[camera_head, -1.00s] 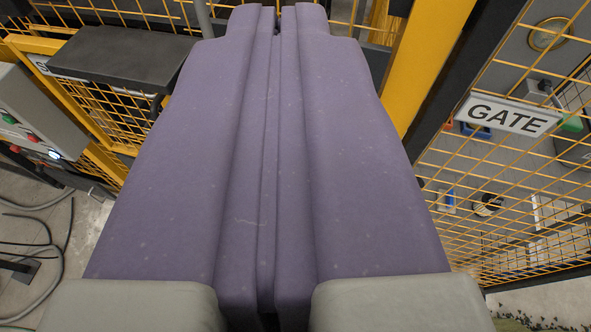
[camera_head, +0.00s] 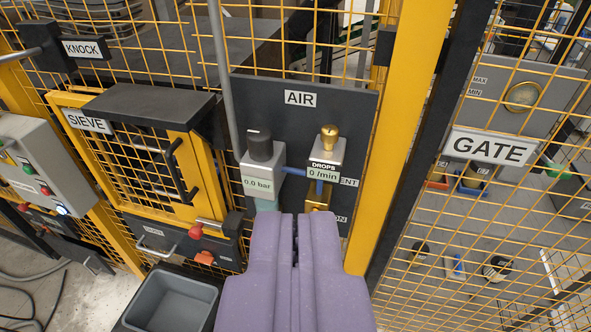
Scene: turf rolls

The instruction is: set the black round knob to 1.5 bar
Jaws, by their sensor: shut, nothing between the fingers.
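The black round knob (camera_head: 260,145) sits on top of a grey regulator block (camera_head: 262,182) on the dark AIR panel (camera_head: 345,110). A pale line marks the knob's top. The display on the block reads 0.0 bar. My purple gripper (camera_head: 295,222) is shut and empty, below and to the right of the knob, apart from it in the picture. Its fingertips overlap the lower part of the panel and partly hide the labels there.
A brass knob (camera_head: 329,135) tops a second block reading DROPS 0 /min, right of the black knob. A grey hose (camera_head: 222,75) runs down on the left. The SIEVE door (camera_head: 135,160), a yellow post (camera_head: 408,110), the GATE mesh (camera_head: 500,200) and a grey bin (camera_head: 170,300) surround the panel.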

